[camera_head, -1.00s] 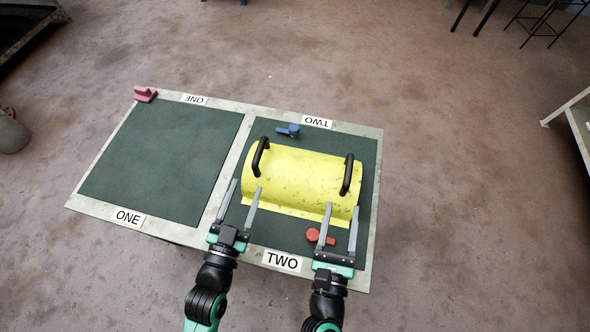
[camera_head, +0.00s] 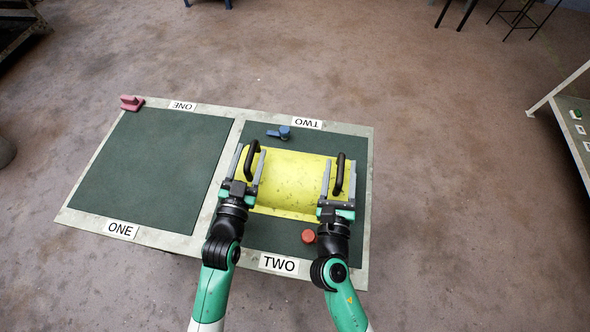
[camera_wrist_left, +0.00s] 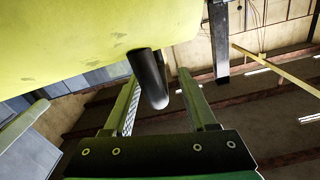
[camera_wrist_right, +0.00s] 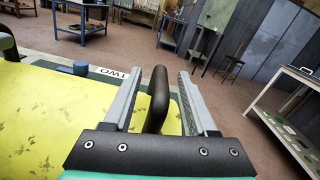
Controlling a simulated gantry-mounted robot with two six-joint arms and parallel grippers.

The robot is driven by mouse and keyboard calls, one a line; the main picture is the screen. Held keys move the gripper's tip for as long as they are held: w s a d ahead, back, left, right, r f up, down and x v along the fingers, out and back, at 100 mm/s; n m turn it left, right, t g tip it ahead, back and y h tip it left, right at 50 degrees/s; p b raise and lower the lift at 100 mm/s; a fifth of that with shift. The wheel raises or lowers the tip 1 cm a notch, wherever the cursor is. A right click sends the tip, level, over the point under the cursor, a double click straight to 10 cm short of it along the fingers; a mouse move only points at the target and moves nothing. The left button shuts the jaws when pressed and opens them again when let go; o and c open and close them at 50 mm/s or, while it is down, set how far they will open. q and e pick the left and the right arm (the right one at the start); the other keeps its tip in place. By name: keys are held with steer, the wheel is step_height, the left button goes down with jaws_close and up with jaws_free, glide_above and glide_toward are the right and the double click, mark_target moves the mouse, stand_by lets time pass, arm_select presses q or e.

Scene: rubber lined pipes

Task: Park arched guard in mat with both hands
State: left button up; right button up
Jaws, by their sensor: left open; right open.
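The yellow arched guard (camera_head: 292,183) lies on mat TWO (camera_head: 262,233), the right dark green mat. It has a black handle at each end. My left gripper (camera_head: 249,166) is open around the guard's left handle (camera_head: 252,158); in the left wrist view this handle (camera_wrist_left: 148,80) hangs between the fingers. My right gripper (camera_head: 339,178) is open at the right handle (camera_head: 339,172); in the right wrist view the handle (camera_wrist_right: 156,100) stands between the two fingers. Neither gripper is closed on a handle. Mat ONE (camera_head: 150,170), on the left, is bare.
A blue valve-like part (camera_head: 283,132) sits behind the guard on mat TWO. A red knob (camera_head: 308,236) sits in front of it. A pink block (camera_head: 131,103) is at the board's far left corner. A shelf (camera_head: 575,125) stands at the right, off the board.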

arm_select(q)
steer(key=shift+w+d, duration=0.1)
steer(key=shift+w, duration=0.3)
arm_select(e)
steer(key=shift+w+d, duration=0.1)
steer(key=shift+w, duration=0.35)
arm_select(q)
steer(key=shift+c, duration=0.3)
arm_select(e)
steer(key=shift+c, duration=0.3)
arm_select(q)
jaws_close()
arm_select(e)
jaws_close()
steer(key=shift+d, duration=0.15)
arm_select(q)
steer(key=shift+r, duration=0.15)
